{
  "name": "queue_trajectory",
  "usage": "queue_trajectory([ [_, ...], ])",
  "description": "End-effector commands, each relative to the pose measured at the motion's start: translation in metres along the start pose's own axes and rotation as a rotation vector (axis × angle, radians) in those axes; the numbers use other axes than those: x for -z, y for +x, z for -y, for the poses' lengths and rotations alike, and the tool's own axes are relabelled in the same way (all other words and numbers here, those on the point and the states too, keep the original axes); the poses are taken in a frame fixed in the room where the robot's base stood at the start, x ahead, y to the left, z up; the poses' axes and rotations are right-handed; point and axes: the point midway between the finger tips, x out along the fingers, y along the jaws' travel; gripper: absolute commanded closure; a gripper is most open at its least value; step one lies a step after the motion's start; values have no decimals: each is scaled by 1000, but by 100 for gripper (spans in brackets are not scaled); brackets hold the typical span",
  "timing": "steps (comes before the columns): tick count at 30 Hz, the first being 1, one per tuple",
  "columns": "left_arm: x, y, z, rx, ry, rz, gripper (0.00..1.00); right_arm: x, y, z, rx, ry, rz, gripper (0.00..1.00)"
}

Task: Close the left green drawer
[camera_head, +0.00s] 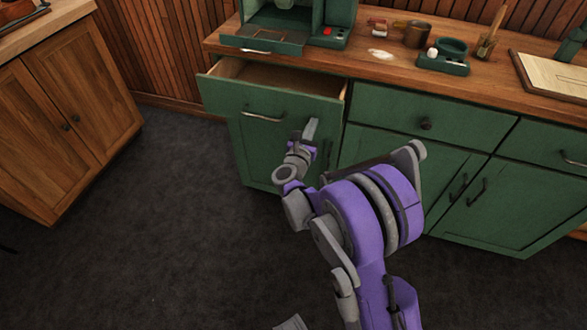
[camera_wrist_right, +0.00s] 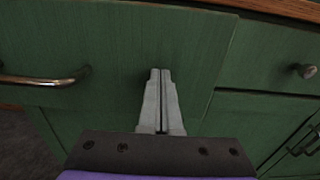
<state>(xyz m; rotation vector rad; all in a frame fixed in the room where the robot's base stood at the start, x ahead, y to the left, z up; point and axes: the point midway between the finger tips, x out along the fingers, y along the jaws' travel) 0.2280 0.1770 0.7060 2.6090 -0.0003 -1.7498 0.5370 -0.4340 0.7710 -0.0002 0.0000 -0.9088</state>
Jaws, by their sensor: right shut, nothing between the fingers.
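The left green drawer (camera_head: 240,136) stands pulled out of the cabinet, and its wooden inside shows above its tall green front. A metal bar handle (camera_head: 262,116) runs across the front; it also shows in the wrist view at the left (camera_wrist_right: 40,80). My right gripper (camera_head: 311,130) is shut and empty in front of the right part of the drawer front, to the right of the handle. In the wrist view its closed fingertips (camera_wrist_right: 160,74) point at the green panel; whether they touch it I cannot tell. My left gripper is not in view.
A wooden counter (camera_head: 460,88) above holds a green coffee machine (camera_head: 297,22), cups and a green tray. A closed green drawer with a round knob (camera_head: 426,124) lies to the right. A wooden cabinet (camera_head: 75,105) stands at the left. Dark floor (camera_head: 150,230) is clear between.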

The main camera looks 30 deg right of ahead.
Motion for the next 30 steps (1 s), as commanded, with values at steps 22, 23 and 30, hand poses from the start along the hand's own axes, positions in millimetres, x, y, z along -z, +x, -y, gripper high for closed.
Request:
queue_trajectory([
  [22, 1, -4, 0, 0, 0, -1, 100, 0, 122, 0, 0, 0, 0, 100],
  [23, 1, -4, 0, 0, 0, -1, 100, 0, 124, 0, 0, 0, 0, 100],
  [30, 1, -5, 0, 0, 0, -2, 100, -2, 127, 0, 1, -3, 3, 100],
])
